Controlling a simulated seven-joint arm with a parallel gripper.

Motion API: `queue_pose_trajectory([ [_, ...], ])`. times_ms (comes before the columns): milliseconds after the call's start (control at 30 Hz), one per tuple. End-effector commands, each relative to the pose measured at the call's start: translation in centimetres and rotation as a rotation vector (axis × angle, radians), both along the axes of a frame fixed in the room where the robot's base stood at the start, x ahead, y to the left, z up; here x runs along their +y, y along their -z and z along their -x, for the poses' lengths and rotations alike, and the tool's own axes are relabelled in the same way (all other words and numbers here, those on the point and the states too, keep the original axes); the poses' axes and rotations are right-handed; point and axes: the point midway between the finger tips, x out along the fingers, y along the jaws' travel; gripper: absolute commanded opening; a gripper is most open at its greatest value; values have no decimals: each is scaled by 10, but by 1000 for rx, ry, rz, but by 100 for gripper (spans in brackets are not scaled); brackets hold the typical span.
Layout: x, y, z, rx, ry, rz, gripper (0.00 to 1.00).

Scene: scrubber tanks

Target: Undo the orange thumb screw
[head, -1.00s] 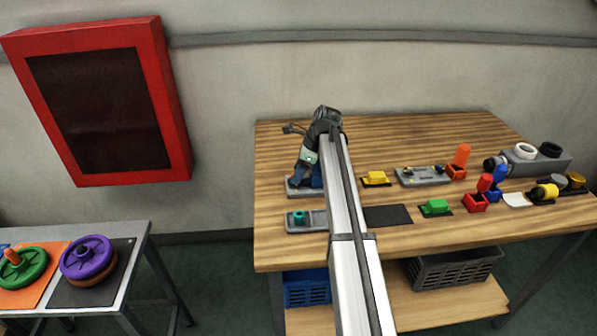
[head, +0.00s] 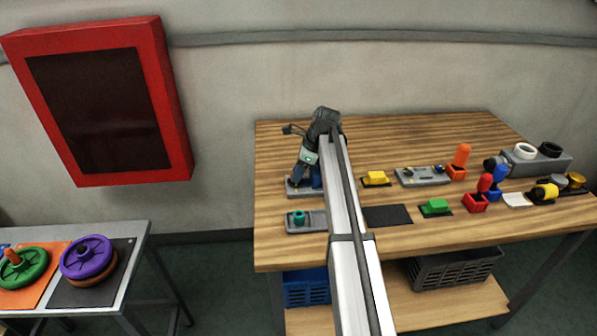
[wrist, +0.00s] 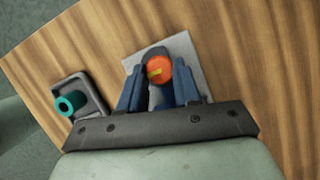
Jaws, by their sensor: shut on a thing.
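The orange thumb screw (wrist: 159,68) shows in the wrist view as a round orange head with a yellow mark on it. It sits over a grey plate (wrist: 193,60). My gripper (wrist: 160,78) has its two blue fingers on either side of the orange head and is shut on it. In the head view my gripper (head: 304,180) points down over the grey plate (head: 296,192) at the left of the wooden table. The orange screw is hidden there behind my fingers.
A grey block with a teal screw (head: 299,217) stands close by, nearer the front edge. The table's back left is bare.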

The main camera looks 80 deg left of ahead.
Motion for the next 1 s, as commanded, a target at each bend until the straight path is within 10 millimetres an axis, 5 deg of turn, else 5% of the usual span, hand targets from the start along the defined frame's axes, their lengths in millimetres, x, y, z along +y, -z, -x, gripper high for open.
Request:
queue_pose_trajectory([
  [367,3,0,0,0,-105,0,2],
  [1000,9,0,1,0,-680,1,2],
])
